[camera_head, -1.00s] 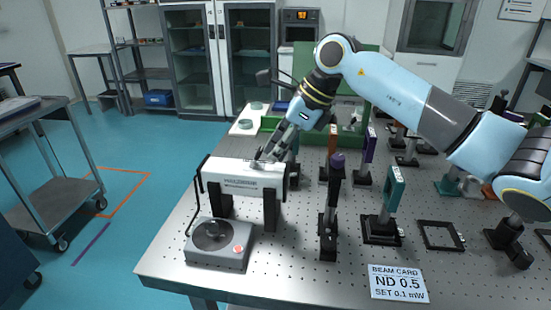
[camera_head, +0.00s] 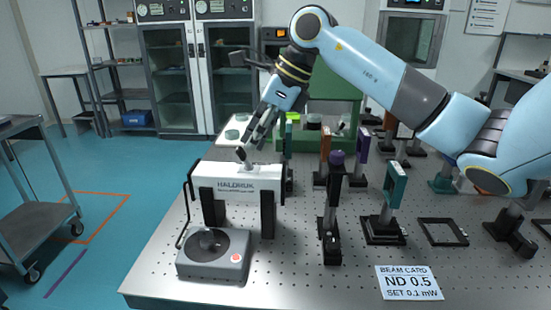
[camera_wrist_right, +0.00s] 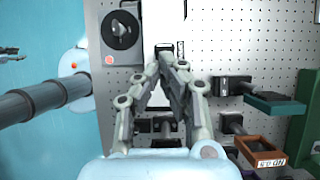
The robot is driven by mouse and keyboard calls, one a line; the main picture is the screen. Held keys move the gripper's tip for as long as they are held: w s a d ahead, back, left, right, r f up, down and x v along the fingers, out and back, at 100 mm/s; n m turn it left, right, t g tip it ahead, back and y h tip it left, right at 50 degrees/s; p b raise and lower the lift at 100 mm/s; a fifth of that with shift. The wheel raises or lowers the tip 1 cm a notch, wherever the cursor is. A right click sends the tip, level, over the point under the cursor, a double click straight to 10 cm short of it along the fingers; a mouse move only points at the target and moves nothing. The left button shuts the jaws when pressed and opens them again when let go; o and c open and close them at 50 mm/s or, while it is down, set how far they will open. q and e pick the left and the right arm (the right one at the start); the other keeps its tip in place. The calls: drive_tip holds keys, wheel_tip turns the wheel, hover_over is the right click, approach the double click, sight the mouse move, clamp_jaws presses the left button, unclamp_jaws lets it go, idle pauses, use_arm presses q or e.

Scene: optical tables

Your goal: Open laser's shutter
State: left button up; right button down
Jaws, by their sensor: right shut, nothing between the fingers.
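The laser (camera_head: 237,181) is a long white box on black posts at the table's left front, labelled on its near side. A small grey lever (camera_head: 242,155) stands tilted on its top; I take it for the shutter's lever. My right gripper (camera_head: 251,138) comes down from the upper right, with its tips just above and behind the lever. It is shut and empty. In the right wrist view the gripper (camera_wrist_right: 172,66) points at the white laser body (camera_wrist_right: 163,55); its fingers hide part of the laser.
A grey box with a round dial and red button (camera_head: 213,254) stands before the laser, cabled to it. Post-mounted optics, including a purple-topped post (camera_head: 334,205) and a teal plate (camera_head: 395,185), stand to the right. A beam card (camera_head: 409,283) lies at the front edge.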

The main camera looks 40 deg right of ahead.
drive_tip(key=shift+r, duration=0.1)
drive_tip(key=shift+r+p, duration=0.3)
drive_tip(key=shift+r, duration=0.45)
use_arm(q)
drive_tip(key=shift+r, duration=0.35)
use_arm(e)
drive_tip(key=shift+d, duration=0.1)
